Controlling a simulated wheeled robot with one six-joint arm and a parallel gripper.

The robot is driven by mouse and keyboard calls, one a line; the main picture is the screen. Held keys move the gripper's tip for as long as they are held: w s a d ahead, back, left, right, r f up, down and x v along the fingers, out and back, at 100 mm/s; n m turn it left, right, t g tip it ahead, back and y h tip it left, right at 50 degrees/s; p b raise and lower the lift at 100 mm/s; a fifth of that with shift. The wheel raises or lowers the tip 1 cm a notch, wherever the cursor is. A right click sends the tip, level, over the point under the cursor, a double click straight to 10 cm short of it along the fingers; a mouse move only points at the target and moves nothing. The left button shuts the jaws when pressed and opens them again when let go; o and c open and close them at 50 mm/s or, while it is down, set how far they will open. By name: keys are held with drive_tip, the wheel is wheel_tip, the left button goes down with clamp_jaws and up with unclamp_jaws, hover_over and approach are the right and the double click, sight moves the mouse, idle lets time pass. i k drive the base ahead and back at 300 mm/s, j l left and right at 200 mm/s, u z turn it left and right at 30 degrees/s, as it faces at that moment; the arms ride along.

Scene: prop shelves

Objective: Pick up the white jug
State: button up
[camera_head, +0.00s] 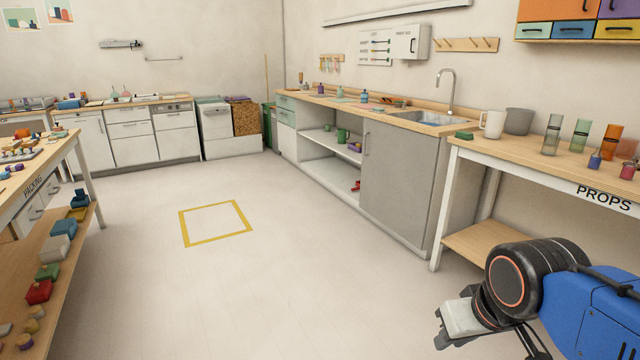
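The white jug (495,125) stands upright at the back left of the PROPS table (535,169), with its handle toward the left. My gripper (439,329) is at the lower right of the view, well below the jug in the picture and apart from it. Its fingers are small and partly hidden, so I cannot tell whether they are open or shut. Nothing is visible held in it.
Tall cups, including a green one (579,135) and an orange one (610,138), stand farther right. The floor at centre is clear.

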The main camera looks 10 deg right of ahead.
sight(495, 120)
drive_tip(key=i+j+z, duration=0.2)
drive_tip(key=i, duration=0.35)
drive_tip(key=i+z, duration=0.25)
drive_tip(key=i, duration=0.3)
drive_tip(key=i+j+z, duration=0.2)
drive_tip(key=i+j, duration=0.15)
drive_tip(key=i, duration=0.15)
